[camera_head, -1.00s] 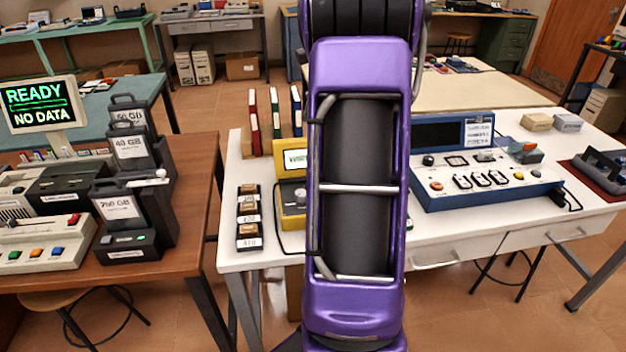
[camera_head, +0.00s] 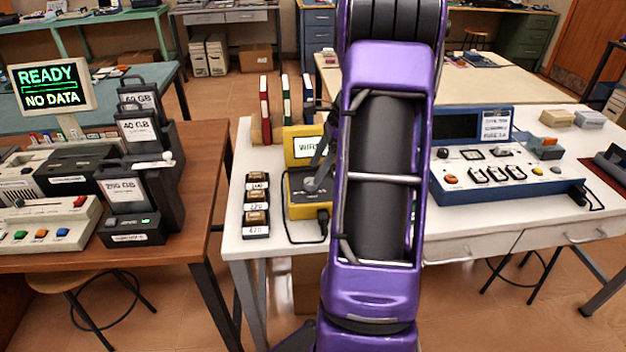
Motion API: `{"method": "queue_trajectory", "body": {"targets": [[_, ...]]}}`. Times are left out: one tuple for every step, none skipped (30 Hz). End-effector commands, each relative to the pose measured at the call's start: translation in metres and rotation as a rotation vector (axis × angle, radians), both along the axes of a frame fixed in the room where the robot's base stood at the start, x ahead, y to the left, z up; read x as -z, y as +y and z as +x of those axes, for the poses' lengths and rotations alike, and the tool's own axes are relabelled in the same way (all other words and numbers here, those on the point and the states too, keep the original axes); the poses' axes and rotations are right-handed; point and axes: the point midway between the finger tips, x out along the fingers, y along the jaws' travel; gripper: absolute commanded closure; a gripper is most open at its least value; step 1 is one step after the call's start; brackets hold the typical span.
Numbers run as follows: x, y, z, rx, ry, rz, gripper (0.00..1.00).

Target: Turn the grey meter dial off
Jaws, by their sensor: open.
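The yellow meter (camera_head: 294,208) stands on the white table, just left of my purple arm. Its screen shows the start of a word, "WIR", and the arm hides its right side. A grey dial (camera_head: 310,185) shows on its front face; which way it is set cannot be told. A dark grey finger of my gripper (camera_head: 323,152) shows at the arm's left edge, in front of the meter and just above the dial. The rest of the gripper is hidden behind the arm. It is open; contact with the dial cannot be told.
Several small labelled blocks (camera_head: 256,212) stand left of the meter, with upright binders (camera_head: 265,108) behind. A blue console (camera_head: 490,175) is right of my arm. A brown table (camera_head: 200,190) with a "NO DATA" monitor (camera_head: 50,87) is at the left. A black cable runs in front of the meter.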

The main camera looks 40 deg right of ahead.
Motion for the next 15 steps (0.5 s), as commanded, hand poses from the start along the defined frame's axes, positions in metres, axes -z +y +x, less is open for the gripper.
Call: {"method": "queue_trajectory", "body": {"targets": [[0.010, 0.004, 0.001, -0.002, 0.002, 0.004, 0.26], [0.014, 0.005, 0.003, -0.001, 0.001, 0.002, 0.26], [0.019, 0.007, 0.004, -0.001, 0.001, 0.002, 0.26], [0.022, 0.008, 0.004, -0.001, 0.001, 0.002, 0.26], [0.024, 0.009, 0.005, 0.000, 0.000, 0.001, 0.26], [0.027, 0.010, 0.006, 0.000, 0.001, 0.000, 0.26], [0.029, 0.010, 0.006, 0.000, 0.001, 0.000, 0.26], [0.031, 0.011, 0.006, 0.000, 0.001, 0.000, 0.26], [0.032, 0.012, 0.007, 0.000, 0.000, 0.001, 0.26], [0.033, 0.012, 0.007, 0.000, 0.000, 0.001, 0.26], [0.033, 0.012, 0.007, 0.000, 0.000, 0.001, 0.26], [0.033, 0.012, 0.007, 0.000, 0.001, 0.000, 0.26], [0.033, 0.012, 0.007, 0.000, 0.001, 0.000, 0.26], [0.033, 0.012, 0.007, 0.000, 0.000, 0.000, 0.26], [0.033, 0.012, 0.007, -0.001, 0.000, 0.000, 0.26]]}}
